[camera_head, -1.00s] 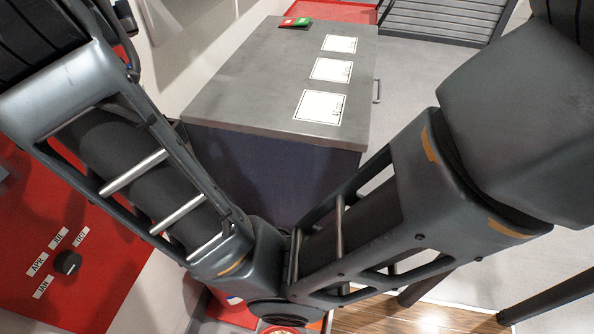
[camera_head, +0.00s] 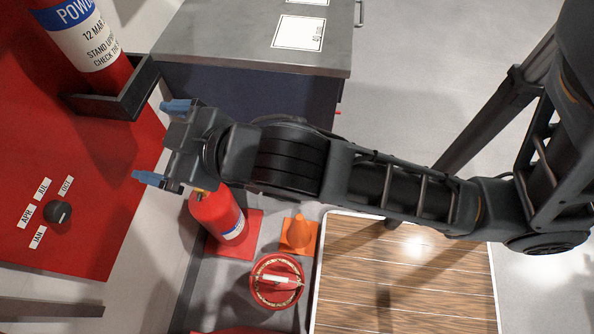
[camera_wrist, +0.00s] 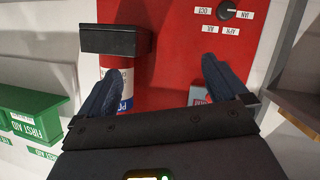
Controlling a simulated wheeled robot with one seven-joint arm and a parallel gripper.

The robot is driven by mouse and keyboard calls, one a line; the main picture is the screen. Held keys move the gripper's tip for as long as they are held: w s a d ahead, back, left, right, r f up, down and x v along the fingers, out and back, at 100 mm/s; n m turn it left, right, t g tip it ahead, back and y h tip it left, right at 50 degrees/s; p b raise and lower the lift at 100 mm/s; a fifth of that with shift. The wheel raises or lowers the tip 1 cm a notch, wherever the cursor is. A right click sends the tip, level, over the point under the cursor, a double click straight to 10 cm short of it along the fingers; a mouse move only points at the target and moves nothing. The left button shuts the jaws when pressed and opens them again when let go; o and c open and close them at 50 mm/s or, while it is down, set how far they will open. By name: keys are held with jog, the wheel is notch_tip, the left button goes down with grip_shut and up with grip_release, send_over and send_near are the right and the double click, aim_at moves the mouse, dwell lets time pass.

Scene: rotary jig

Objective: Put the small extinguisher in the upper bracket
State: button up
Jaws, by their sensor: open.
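A red extinguisher (camera_head: 88,38) with a blue and white POWDER label stands in a black bracket (camera_head: 110,98) on the red panel, at the upper left of the head view. In the wrist view, which is upside down, the bracket (camera_wrist: 113,40) and the extinguisher (camera_wrist: 118,82) also show. My gripper (camera_head: 161,142) is open, with its blue fingers spread and nothing between them, apart from the panel and below right of the bracket in the picture. Another red extinguisher (camera_head: 217,216) stands low, partly behind my gripper. I cannot tell for certain which is the small one.
A dial (camera_head: 58,211) with month labels is on the red panel (camera_head: 100,215). A grey-topped cabinet (camera_head: 225,45) stands behind. An orange cone (camera_head: 299,234), a round red object (camera_head: 277,281) and a wooden surface (camera_head: 400,275) lie below. A green FIRST AID box (camera_wrist: 30,115) shows in the wrist view.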

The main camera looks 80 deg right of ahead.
jog(key=s+a+y, duration=0.1)
jog(key=s, duration=1)
jog(key=s+a+f+t+y, duration=0.1)
jog(key=s+a+y, duration=0.1)
jog(key=s, duration=0.9)
jog(key=shift+s+f+m, duration=0.25)
jog(key=shift+s+m, duration=0.15)
